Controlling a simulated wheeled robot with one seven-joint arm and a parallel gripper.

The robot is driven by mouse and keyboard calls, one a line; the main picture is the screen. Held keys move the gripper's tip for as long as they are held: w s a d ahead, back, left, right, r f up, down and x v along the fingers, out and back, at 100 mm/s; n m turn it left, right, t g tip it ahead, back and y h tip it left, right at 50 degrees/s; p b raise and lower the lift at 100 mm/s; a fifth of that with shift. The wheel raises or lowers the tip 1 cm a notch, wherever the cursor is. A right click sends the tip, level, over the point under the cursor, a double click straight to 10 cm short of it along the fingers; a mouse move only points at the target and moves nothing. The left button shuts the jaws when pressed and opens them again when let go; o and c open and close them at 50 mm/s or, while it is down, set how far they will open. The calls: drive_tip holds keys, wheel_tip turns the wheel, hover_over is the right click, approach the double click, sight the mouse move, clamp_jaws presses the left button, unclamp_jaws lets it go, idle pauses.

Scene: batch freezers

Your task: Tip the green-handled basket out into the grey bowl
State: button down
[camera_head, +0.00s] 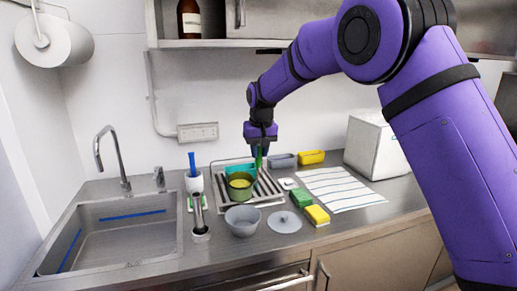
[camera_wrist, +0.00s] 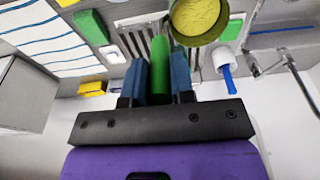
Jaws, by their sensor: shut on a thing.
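The green-handled basket (camera_head: 240,189) is round and green, with yellow contents, and looks roughly upright at the slatted drying rack. I cannot tell whether it touches the rack. My gripper (camera_head: 260,147) is shut on its green handle, just behind and right of the basket. In the wrist view my gripper (camera_wrist: 160,75) has its blue fingers on both sides of the green handle, and the basket (camera_wrist: 190,42) with yellow contents shows at the top. The grey bowl (camera_head: 243,228) stands on the counter in front of the basket. Its inside looks empty.
The slatted rack (camera_head: 270,193) lies around the basket. A grey disc (camera_head: 285,222), a green block (camera_head: 301,198) and a yellow block (camera_head: 317,215) lie right of the bowl. A striped cloth (camera_head: 345,190) lies farther right. The sink (camera_head: 115,235) is at left, a white box (camera_head: 375,145) at right.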

drive_tip(key=shift+s+d+f+t+y, duration=1.15)
drive_tip(key=shift+s+f+t+y, duration=0.15)
drive_tip(key=shift+s+f+t, duration=2.85)
drive_tip(key=shift+s+d+f+t+y, duration=0.15)
drive_tip(key=shift+f+t+y, duration=0.3)
drive_tip(key=shift+f+t, duration=1.6)
drive_tip(key=shift+s+f+t+y, duration=0.3)
drive_tip(key=shift+f+t, duration=1)
drive_tip(key=shift+f, duration=1.4)
drive_tip(key=shift+s+d+f+t+y, duration=0.1)
drive_tip(key=shift+f+t+y, duration=0.45)
drive_tip(key=shift+f+t, duration=1.5)
drive_tip(key=shift+f+g, duration=0.3)
drive_tip(key=shift+g, duration=0.05)
drive_tip(key=shift+s+a, duration=0.1)
